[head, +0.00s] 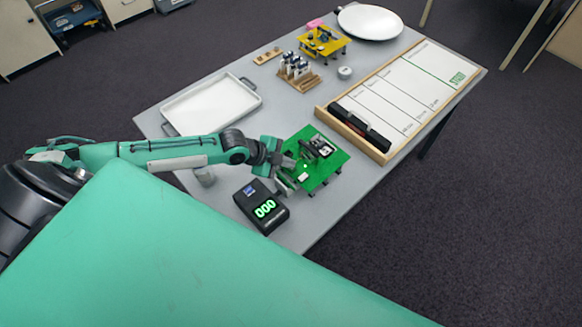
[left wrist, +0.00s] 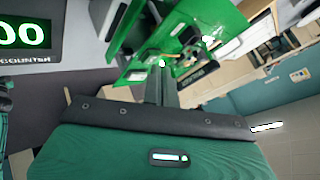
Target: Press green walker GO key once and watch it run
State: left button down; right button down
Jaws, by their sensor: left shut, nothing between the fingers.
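The green walker (head: 326,163), a flat green plate with dark mechanism parts on top and short legs, stands on the grey table near its front edge. My left gripper (head: 287,165) is shut and empty, with its tips at the walker's left side. In the left wrist view the shut fingers (left wrist: 161,84) point at the green walker (left wrist: 188,62), their tips close to a small bright spot on it. I cannot tell whether they touch it. The GO key cannot be made out for certain. My right gripper is not in view.
A black counter (head: 262,210) reading 000 stands just left of the walker. A wooden-framed whiteboard (head: 412,90) lies to the right and a white tray (head: 212,104) behind my arm. A yellow walker (head: 323,42) and a white plate (head: 370,22) are at the far end.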

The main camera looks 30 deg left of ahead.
aim_at(287, 171)
pick_arm(q)
jog(key=shift+f, duration=0.35)
dwell(0.6)
jog(key=shift+r, duration=0.15)
jog(key=shift+r+p, duration=0.3)
jog(key=shift+r, duration=0.3)
notch_tip(287, 171, up, 5)
jog(key=p, duration=0.4)
dwell(0.7)
